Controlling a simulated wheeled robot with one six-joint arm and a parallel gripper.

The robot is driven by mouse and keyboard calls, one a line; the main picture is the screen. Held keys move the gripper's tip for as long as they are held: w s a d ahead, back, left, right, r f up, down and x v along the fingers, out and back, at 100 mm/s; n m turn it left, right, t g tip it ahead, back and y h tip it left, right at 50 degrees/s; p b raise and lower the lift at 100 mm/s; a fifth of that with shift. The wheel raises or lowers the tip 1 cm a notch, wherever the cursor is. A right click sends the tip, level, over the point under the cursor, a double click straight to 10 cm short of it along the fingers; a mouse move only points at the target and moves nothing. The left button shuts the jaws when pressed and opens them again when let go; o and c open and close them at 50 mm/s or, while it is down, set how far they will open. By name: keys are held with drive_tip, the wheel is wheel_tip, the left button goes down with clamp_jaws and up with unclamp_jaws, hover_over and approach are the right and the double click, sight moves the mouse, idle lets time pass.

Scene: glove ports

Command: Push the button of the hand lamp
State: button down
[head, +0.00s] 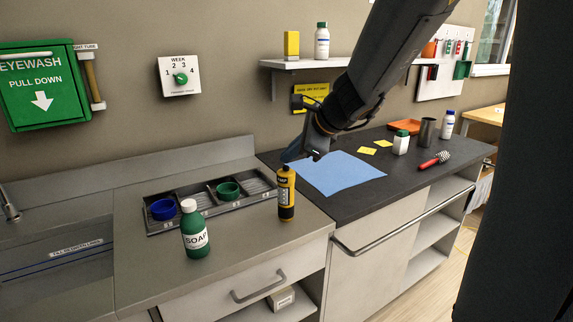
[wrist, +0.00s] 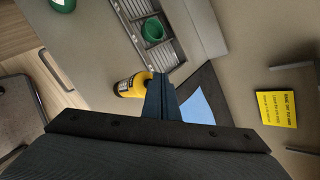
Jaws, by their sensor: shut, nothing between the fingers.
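The hand lamp is most likely the upright yellow-and-black cylinder (head: 286,196) at the front right of the grey counter. In the wrist view it shows as a yellow body with a dark label (wrist: 130,87), partly hidden behind my fingers. I cannot make out its button. My gripper (head: 290,157) is shut and empty, with its fingertips close above the lamp's top in the head view. In the wrist view the shut fingers (wrist: 163,78) overlap the lamp's top end. I cannot tell whether they touch it.
A green soap bottle (head: 195,232) stands left of the lamp. Behind is a divided tray (head: 180,222) with a blue cup (head: 162,209) and a green cup (head: 228,190). A blue mat (head: 340,175) lies on the dark counter to the right. A shelf (head: 305,64) is on the wall.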

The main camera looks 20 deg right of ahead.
drive_tip(key=shift+r, duration=0.3)
wheel_tip(320, 180, up, 6)
drive_tip(key=p, duration=0.5)
drive_tip(key=shift+f+p, duration=0.15)
drive_tip(key=shift+p, duration=0.15)
drive_tip(key=s+f+n+g+h, duration=0.2)
drive_tip(key=s+f+n+g, duration=0.1)
drive_tip(key=s+f+n, duration=0.5)
drive_tip(key=s+a+f+n+g+h, duration=0.1)
drive_tip(key=s+f+n+g+h, duration=0.1)
drive_tip(key=s+f+n, duration=0.7)
drive_tip(key=s+n+g, duration=0.1)
drive_tip(key=s+n, duration=0.3)
drive_tip(key=s, duration=0.2)
drive_tip(key=shift+s+f+n+g, duration=0.25)
drive_tip(key=shift+n+g, duration=0.05)
drive_tip(key=shift+g, duration=0.1)
